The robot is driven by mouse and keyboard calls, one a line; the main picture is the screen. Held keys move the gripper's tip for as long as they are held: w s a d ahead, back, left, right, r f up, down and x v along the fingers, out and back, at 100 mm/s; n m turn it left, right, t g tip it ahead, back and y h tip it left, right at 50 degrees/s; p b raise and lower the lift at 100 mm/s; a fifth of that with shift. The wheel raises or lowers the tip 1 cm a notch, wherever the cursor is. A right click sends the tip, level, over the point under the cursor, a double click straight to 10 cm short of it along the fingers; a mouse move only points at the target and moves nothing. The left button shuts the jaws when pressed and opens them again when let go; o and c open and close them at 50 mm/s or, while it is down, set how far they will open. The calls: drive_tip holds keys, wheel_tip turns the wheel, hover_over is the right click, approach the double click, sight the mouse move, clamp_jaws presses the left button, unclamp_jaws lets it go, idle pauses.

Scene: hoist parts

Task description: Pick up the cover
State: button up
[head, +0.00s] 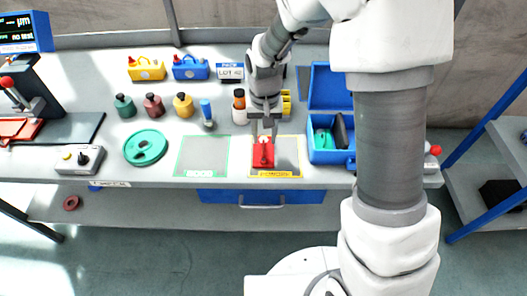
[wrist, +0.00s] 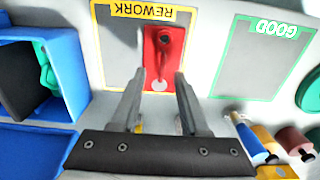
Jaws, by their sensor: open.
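A red rectangular part with a raised knob, probably the cover (head: 263,157), lies in the yellow-edged REWORK square on the bench. In the wrist view the red cover (wrist: 165,42) shows its knob and a pale round spot at its near end.
The green-edged GOOD square (head: 202,156) beside it is empty. An open blue box (head: 328,157) at right holds a green part and a dark one. A green round disc (head: 146,147) and a control box (head: 79,159) lie left. Several bottles stand behind.

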sight(263, 143)
wheel_tip(263, 143, down, 4)
drive_tip(key=shift+a+r, duration=0.1)
drive_tip(key=shift+r, duration=0.1)
clamp_jaws()
drive_tip(key=shift+r, duration=0.1)
idle(1.3)
